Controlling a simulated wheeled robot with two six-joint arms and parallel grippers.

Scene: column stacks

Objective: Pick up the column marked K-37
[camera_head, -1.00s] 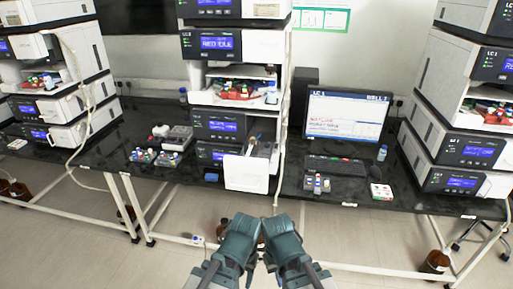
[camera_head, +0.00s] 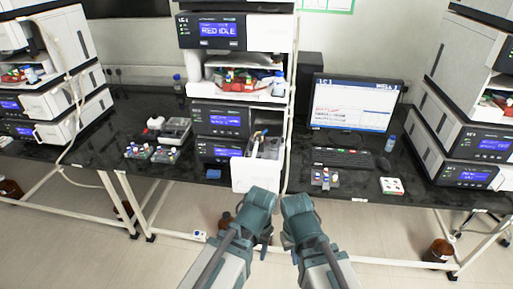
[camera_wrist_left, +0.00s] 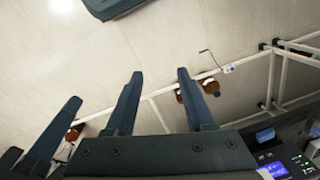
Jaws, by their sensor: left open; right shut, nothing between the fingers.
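No K-37 marking is readable in these views, so I cannot tell which thing is that column. The open white front (camera_head: 257,172) of the middle stack's lowest unit holds small parts with dark and orange tops (camera_head: 259,140). My left gripper (camera_head: 265,212) is open and empty, low in front of that unit and apart from it. My right gripper (camera_head: 291,218) is shut and empty, just right of the left one.
A grey box (camera_head: 172,130) and several small coloured-cap items (camera_head: 151,153) stand left of the middle stack. A monitor (camera_head: 352,103), keyboard (camera_head: 343,158), small rack (camera_head: 325,178) and white tray (camera_head: 391,186) are to the right. Brown bottles (camera_head: 438,250) stand on the floor.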

